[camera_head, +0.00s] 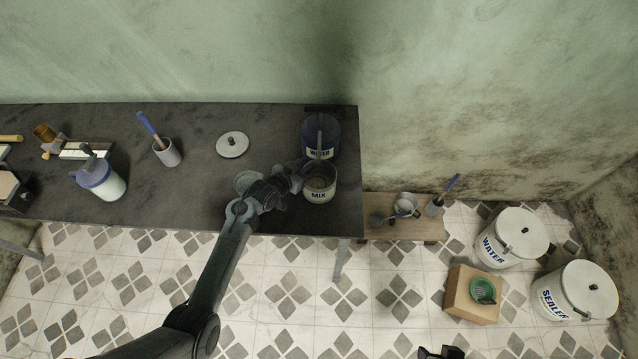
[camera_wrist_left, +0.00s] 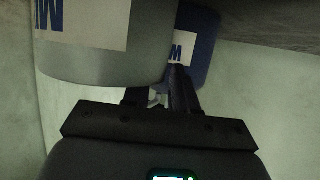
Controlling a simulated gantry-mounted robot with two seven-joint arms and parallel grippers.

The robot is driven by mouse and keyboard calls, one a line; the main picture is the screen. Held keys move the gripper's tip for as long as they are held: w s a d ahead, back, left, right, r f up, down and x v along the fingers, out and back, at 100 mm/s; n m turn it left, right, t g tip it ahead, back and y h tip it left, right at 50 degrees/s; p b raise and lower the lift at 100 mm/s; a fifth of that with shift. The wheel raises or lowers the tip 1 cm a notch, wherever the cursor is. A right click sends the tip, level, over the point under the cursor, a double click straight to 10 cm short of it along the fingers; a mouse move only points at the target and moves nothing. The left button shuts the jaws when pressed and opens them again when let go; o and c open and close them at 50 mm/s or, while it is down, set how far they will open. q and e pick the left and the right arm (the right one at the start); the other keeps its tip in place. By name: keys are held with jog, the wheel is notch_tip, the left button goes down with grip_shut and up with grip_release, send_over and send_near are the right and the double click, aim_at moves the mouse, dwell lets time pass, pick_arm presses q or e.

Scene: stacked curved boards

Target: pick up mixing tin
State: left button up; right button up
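The mixing tin, a grey tin with a white label starting with M (camera_head: 319,186), stands near the right end of the dark table. My left gripper (camera_head: 297,181) is at its left side, level with its upper part. In the left wrist view the tin (camera_wrist_left: 100,62) fills the upper left, close to the fingers (camera_wrist_left: 160,92). The fingers are apart, with a pale gap between them; the left one is partly hidden. I cannot tell whether they touch the tin. A dark part at the bottom edge (camera_head: 440,352) may be my right gripper, cut off by the frame.
A blue WATER tin (camera_head: 321,140) stands right behind the mixing tin. A lid (camera_head: 232,145), a brush cup (camera_head: 168,153) and a jug (camera_head: 101,181) stand further left on the table (camera_head: 200,205). A low wooden bench (camera_head: 410,231) is at the right.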

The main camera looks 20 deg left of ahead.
pick_arm(q)
grip_shut()
dwell(1.2)
